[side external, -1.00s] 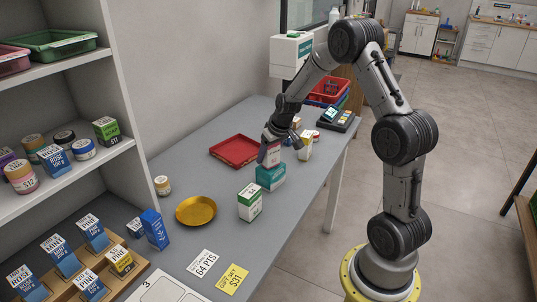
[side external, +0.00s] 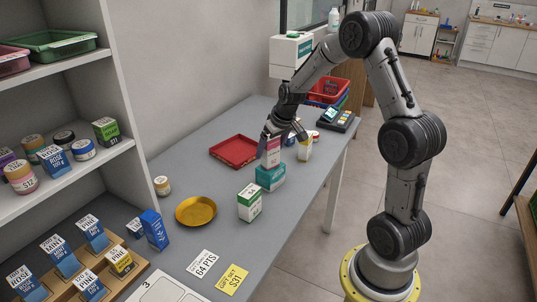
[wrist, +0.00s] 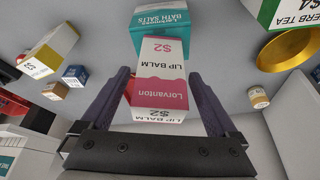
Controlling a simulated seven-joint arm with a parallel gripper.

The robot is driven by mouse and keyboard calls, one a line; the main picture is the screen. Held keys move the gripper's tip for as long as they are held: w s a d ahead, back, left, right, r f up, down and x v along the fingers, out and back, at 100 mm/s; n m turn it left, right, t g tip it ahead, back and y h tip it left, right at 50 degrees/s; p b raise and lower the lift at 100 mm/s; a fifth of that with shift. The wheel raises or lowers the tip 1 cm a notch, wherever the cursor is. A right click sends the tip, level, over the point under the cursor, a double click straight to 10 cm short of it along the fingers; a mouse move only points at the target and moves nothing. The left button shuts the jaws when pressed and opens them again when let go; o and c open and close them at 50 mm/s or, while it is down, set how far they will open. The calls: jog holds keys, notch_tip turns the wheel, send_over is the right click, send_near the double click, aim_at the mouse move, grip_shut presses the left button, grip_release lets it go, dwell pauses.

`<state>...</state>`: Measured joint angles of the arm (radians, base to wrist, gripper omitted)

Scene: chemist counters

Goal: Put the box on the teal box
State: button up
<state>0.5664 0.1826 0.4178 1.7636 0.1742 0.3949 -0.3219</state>
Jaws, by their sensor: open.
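The box is a pink and white lip balm box (side external: 272,152), standing upright on top of the teal box (side external: 270,177) in the side view. In the wrist view the lip balm box (wrist: 162,80) lies between my two fingers, with the teal bath salts box (wrist: 160,24) beyond it. My gripper (side external: 283,130) is just above and around the upper part of the lip balm box. In the wrist view my gripper (wrist: 160,95) is open, with gaps visible between the fingers and the box sides.
A green and white herb tea box (side external: 249,203) and a gold plate (side external: 196,211) stand nearer the camera. A red tray (side external: 234,151) lies to the left. A white and yellow box (side external: 305,148) stands to the right. Bare counter lies between them.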

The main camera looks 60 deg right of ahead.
jog(key=v, duration=0.8)
jog(key=shift+r, duration=0.15)
jog(key=s+a+r+n, duration=0.1)
jog(key=s+a+r, duration=0.2)
jog(key=a, duration=0.2)
jog(key=s+a+r+n+t, duration=0.1)
jog(key=s+a+r, duration=0.15)
jog(key=a, duration=0.25)
jog(key=s+a+r, duration=0.2)
jog(key=s+a, duration=0.1)
jog(key=a, duration=0.2)
jog(key=s+a+n+y, duration=0.1)
jog(key=s+a+n, duration=0.1)
jog(key=s+a, duration=0.5)
jog(key=s, duration=0.5)
jog(key=shift+s+a+f+y, duration=0.3)
jog(key=shift+a+f+y, duration=0.05)
jog(key=shift+f+y, duration=0.05)
